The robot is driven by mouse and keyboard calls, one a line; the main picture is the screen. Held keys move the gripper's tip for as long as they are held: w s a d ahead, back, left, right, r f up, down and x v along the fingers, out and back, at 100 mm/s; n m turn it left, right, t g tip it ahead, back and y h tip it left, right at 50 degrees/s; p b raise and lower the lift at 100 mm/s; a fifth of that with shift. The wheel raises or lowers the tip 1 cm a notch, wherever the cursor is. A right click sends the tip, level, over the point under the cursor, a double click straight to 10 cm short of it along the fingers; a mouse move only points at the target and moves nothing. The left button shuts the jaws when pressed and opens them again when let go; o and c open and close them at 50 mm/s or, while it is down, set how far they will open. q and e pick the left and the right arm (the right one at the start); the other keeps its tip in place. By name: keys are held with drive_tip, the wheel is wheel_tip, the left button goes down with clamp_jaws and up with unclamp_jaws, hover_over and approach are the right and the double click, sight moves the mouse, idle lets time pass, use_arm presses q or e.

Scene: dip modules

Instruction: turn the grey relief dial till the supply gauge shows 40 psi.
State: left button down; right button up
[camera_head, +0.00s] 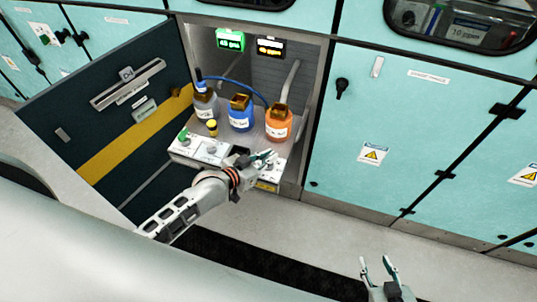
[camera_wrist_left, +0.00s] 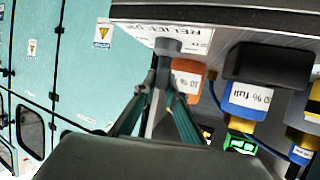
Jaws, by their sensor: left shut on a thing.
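The grey relief dial (camera_wrist_left: 168,47) is on the front panel, beside an upside-down label reading RELIEF in the left wrist view. My left gripper (camera_head: 268,158) is at the right part of the panel in the head view, its fingers (camera_wrist_left: 160,75) shut on the dial, hiding most of it. A green-lit display (camera_head: 230,40) and an amber-lit display (camera_head: 270,47) hang at the top of the cabinet. Their small digits cannot be read surely, and I cannot tell which is the supply gauge. My right gripper (camera_head: 380,267) is open and empty above the floor.
A grey bottle (camera_head: 206,106), a blue bottle (camera_head: 241,115) and an orange bottle (camera_head: 278,124) stand behind the panel. A green switch (camera_head: 184,135) and another knob (camera_head: 211,149) lie left of my gripper. The dark open door (camera_head: 110,110) flanks the left side.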

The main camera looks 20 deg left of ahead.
use_arm(q)
drive_tip(key=shift+w+r, duration=0.1)
drive_tip(key=shift+r, duration=0.2)
drive_tip(key=c, duration=2.1)
unclamp_jaws()
drive_tip(key=shift+f, duration=0.15)
drive_tip(key=shift+s, duration=0.2)
drive_tip(key=v, duration=1.2)
drive_tip(key=shift+w, duration=0.1)
drive_tip(key=s+f+y, duration=0.1)
drive_tip(key=s+f, duration=0.2)
drive_tip(key=s, duration=0.1)
drive_tip(key=s+f+g+y, duration=0.1)
drive_tip(key=s+f, duration=0.3)
drive_tip(key=s+a+f+n+g+y, duration=0.1)
drive_tip(key=s+f, duration=0.3)
drive_tip(key=s, duration=0.1)
drive_tip(key=shift+f+y, duration=0.25)
drive_tip(key=shift+y, duration=0.15)
